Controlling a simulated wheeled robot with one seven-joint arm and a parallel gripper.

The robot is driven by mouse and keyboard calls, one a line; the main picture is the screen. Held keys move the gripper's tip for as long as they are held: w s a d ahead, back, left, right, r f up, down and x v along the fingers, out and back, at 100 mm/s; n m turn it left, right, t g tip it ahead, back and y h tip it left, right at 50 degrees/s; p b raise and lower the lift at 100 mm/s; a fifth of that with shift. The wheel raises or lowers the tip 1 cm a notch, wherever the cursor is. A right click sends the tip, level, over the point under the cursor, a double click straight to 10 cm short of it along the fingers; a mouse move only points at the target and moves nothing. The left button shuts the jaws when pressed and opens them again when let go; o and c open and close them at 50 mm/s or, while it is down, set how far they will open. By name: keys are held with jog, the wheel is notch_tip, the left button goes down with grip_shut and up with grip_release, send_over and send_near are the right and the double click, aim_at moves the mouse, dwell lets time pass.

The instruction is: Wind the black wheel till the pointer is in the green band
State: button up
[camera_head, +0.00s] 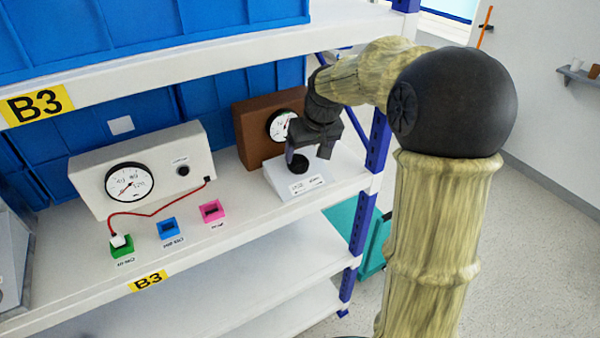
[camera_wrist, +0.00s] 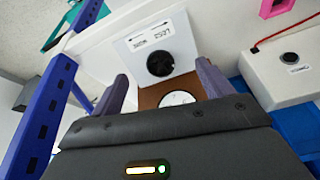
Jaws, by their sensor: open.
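The black wheel (camera_head: 299,163) is a small round knob on a white sloped box (camera_head: 312,183) at the right end of the shelf. In the wrist view the wheel (camera_wrist: 160,64) lies ahead, between and beyond my fingertips. My gripper (camera_head: 309,157) is open and hangs just over the wheel; I cannot tell whether a finger touches it. In the wrist view its two fingers (camera_wrist: 162,76) stand wide apart with nothing held. The round gauge (camera_head: 281,125) on the brown box (camera_head: 250,133) is partly hidden by my gripper. Its pointer and green band are too small to read surely.
A white box with a larger gauge (camera_head: 130,183) stands left, its red cable plugged into a green socket (camera_head: 121,246). Blue (camera_head: 168,229) and pink (camera_head: 211,211) sockets lie along the shelf. A blue rack post (camera_head: 376,140) stands right, and an upper shelf (camera_head: 200,48) hangs above.

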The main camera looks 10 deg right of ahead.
aim_at(299, 164)
jog(key=w, duration=0.2)
jog(key=w+d+r, duration=0.1)
jog(key=shift+w+t+b, duration=0.3)
jog(key=shift+b, duration=0.1)
jog(key=x, duration=0.6)
jog(key=p+x, duration=0.1)
jog(key=x, duration=0.5)
jog(key=shift+a, duration=0.25)
jog(key=c, duration=1)
